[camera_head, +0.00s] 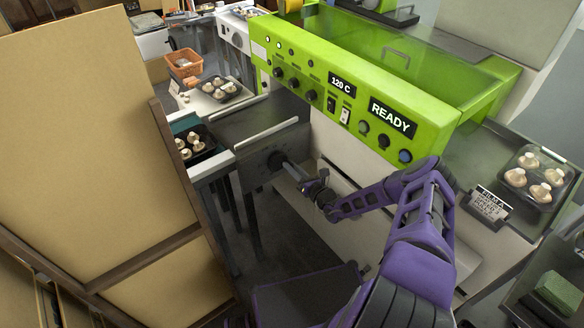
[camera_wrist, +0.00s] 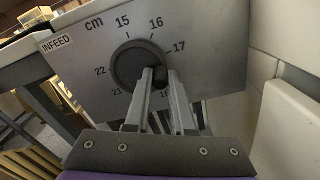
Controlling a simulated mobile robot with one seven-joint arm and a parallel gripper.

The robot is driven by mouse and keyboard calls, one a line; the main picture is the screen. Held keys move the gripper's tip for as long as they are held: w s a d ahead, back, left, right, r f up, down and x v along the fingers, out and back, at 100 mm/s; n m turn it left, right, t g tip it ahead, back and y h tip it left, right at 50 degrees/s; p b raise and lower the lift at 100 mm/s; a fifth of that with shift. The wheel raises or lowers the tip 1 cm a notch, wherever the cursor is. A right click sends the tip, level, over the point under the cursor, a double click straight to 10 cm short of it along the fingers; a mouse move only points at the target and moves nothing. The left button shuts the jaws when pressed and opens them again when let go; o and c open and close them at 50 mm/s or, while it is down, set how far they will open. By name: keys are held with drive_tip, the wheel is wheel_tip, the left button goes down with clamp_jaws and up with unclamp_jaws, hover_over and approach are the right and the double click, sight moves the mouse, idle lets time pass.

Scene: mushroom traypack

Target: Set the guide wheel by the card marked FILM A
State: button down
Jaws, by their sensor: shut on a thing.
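The guide wheel (camera_wrist: 126,62) is a dark round wheel on a grey panel marked INFEED and cm. Numbers 15, 16 and 17 show above and right of it, 21 and 22 at lower left; others are hidden behind the fingers. In the head view the wheel (camera_head: 274,160) is on the end of the infeed unit. My gripper (camera_wrist: 160,74) is shut on the wheel's handle at its lower right; in the head view the gripper (camera_head: 290,167) reaches it from the right. The FILM A card (camera_head: 489,203) stands at the right; its smaller lines are hard to read.
The green machine (camera_head: 370,85) shows 120 C and READY. A tray of mushrooms (camera_head: 538,178) is beside the card, and other mushroom trays (camera_head: 198,145) are at left. A tall tan board (camera_head: 85,120) fills the left side. A green block (camera_head: 559,291) is at lower right.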

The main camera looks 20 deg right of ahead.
drive_tip(key=c, duration=0.8)
unclamp_jaws()
drive_tip(key=shift+o, duration=0.2)
drive_tip(key=v, duration=1.7)
drive_tip(key=shift+s, duration=0.2)
drive_tip(key=shift+f, duration=0.1)
